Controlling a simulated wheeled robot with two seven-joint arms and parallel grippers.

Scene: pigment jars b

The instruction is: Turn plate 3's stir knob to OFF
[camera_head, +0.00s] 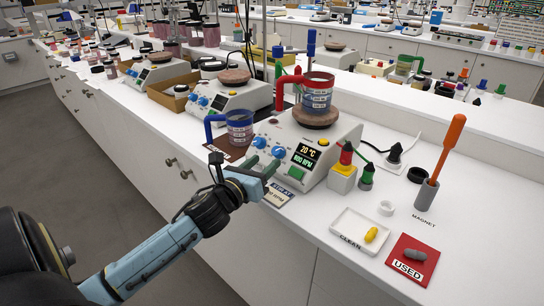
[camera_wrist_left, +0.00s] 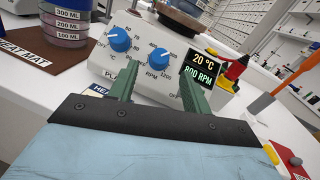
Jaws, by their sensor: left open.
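The nearest hot plate (camera_head: 325,150) has two blue knobs on its sloped front and a display (camera_head: 305,156) reading 20 °C and 800 RPM. Its right knob, the stir knob (camera_head: 278,152), is marked RPM; in the left wrist view the stir knob (camera_wrist_left: 158,59) shows between my green fingers, beyond their tips. The left knob (camera_wrist_left: 119,39) is marked °C. The word after "PLATE" is hidden by a finger. My left gripper (camera_head: 261,165) is open and empty, just in front of the panel; it also shows in the left wrist view (camera_wrist_left: 158,88). Contact with the knob is not visible.
A red-handled beaker (camera_head: 316,97) stands on the plate's round top. A blue-handled beaker (camera_head: 240,128) stands left on a brown mat. To the right are a yellow block (camera_head: 342,180), a white CLEAN tray (camera_head: 347,232), and a red USED mat (camera_head: 425,254). Other hot plates stand behind.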

